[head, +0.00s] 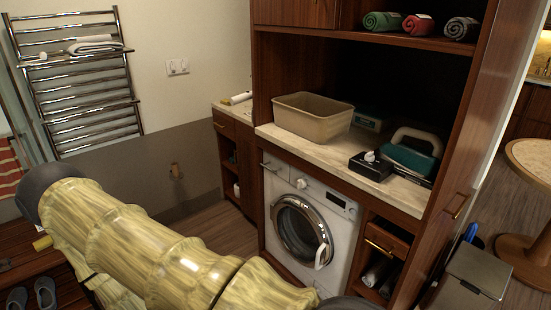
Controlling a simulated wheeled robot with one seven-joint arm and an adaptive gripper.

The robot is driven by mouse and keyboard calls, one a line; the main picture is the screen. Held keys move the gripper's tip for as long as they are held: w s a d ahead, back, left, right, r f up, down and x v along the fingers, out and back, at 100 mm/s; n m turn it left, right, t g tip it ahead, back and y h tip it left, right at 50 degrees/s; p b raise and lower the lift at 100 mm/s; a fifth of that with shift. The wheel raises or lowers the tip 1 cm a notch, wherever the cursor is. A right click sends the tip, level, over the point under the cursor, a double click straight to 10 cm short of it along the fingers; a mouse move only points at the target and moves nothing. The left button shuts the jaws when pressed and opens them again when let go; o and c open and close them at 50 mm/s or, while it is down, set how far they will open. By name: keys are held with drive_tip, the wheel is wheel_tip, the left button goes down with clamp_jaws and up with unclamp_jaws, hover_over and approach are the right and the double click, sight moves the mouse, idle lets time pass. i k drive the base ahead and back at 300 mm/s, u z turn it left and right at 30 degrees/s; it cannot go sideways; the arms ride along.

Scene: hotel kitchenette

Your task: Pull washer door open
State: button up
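The white front-loading washer (344,236) is built in under the marble counter, right of centre in the head view. Its round door (297,231) has a chrome ring and dark glass, and it looks closed. A pale handle (321,256) sits on the door's right side. My yellow-patterned arm stretches across the lower left, in front of the washer, and hides the floor before it. My gripper is not in view, so its place relative to the door handle does not show.
A beige bin (311,117), an iron (411,152) and a black box (371,166) stand on the counter (300,139). A drawer (386,240) is right of the washer, and a grey lidded bin (475,272) stands farther right. A towel rack (80,80) hangs at left.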

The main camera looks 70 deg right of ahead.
sight(324, 254)
drive_tip(key=i, duration=0.1)
drive_tip(key=z, duration=2.35)
drive_tip(key=k, duration=1)
drive_tip(key=u, duration=1.75)
drive_tip(key=i, duration=1.5)
drive_tip(key=z, duration=1.6)
